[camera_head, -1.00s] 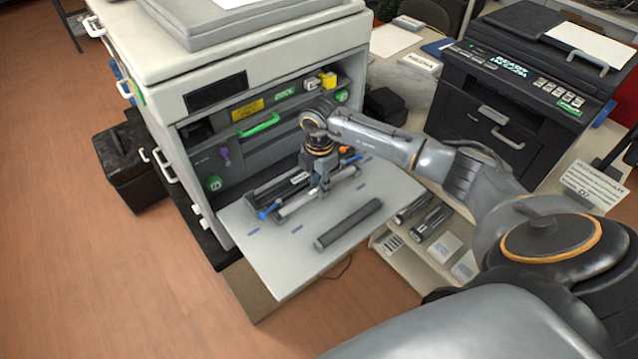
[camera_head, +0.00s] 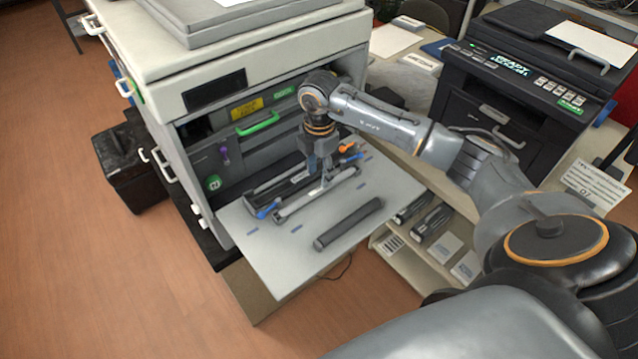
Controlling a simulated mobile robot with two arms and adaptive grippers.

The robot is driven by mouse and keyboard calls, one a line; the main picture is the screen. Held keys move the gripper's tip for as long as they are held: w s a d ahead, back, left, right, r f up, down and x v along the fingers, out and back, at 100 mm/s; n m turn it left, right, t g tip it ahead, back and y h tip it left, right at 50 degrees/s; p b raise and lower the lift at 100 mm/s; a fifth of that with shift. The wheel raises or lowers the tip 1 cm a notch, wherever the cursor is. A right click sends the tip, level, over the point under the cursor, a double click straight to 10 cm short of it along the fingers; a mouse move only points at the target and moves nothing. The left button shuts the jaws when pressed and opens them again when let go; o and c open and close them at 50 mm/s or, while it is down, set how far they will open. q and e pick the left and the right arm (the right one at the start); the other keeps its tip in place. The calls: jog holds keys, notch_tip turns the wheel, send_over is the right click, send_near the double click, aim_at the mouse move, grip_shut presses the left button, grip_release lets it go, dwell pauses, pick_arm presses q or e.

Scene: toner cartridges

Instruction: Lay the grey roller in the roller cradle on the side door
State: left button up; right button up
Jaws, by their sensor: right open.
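The side door (camera_head: 274,262) is folded down flat as a light grey shelf. A light grey roller (camera_head: 303,204) with narrow ends lies on it, along the front of a dark cradle-like trough (camera_head: 252,197). I cannot tell whether the roller is seated in the trough or just beside it. A blue lever (camera_head: 268,209) is at the near end and an orange one (camera_head: 347,149) at the far end. A thicker dark grey roller (camera_head: 348,223) lies apart, nearer the door's front edge. My right gripper (camera_head: 325,182) is open, pointing down over the light roller's middle; its fingertips partly hide it. My left gripper is not visible.
The printer's open bay has a green handle (camera_head: 258,124) behind the door. A low shelf (camera_head: 412,262) with cartridges and boxes stands right of the door. A black printer (camera_head: 512,95) stands at the right. The door's front left is clear.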

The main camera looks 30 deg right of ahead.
aim_at(319, 189)
notch_tip(319, 189, up, 8)
jog(key=b, duration=0.1)
jog(key=shift+b, duration=0.4)
jog(key=shift+s+f, duration=0.1)
jog(key=shift+f, duration=0.15)
